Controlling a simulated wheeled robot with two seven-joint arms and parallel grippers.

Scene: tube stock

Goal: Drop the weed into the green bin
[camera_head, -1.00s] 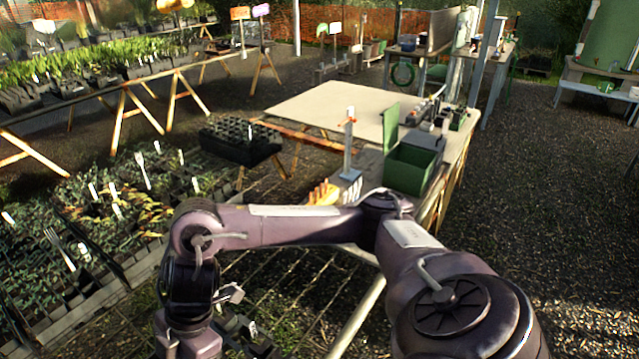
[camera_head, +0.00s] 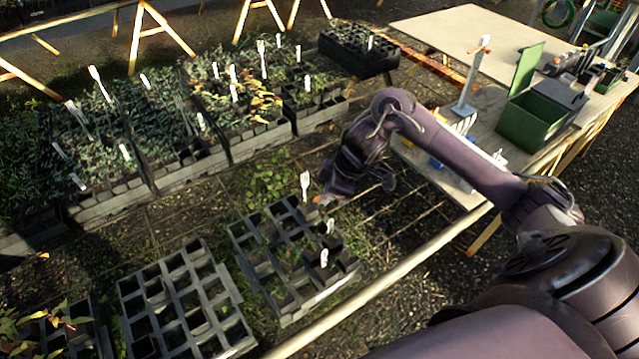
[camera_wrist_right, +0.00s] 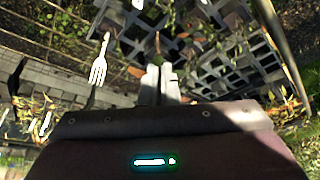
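The green bin (camera_head: 531,122) stands on the bench at the right of the head view, its lid raised. My right gripper (camera_head: 322,200) hangs over the near side of the beds, just above a black cell tray (camera_head: 285,262) with sparse plants and white labels. In the right wrist view the two pale fingers (camera_wrist_right: 159,82) are close together, with the tray's cells beyond them. A thin brownish stem shows just past the fingertips; I cannot tell whether it is held. I cannot single out the weed among the plants. My left gripper is not in view.
An emptier cell tray (camera_head: 178,305) lies left of the near tray. Planted trays (camera_head: 255,135) run along the back, and a dark tray (camera_head: 357,50) stands behind. A white post (camera_head: 468,80) stands on the bench (camera_head: 440,25) beside the bin. A pale rail (camera_head: 370,295) crosses in front.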

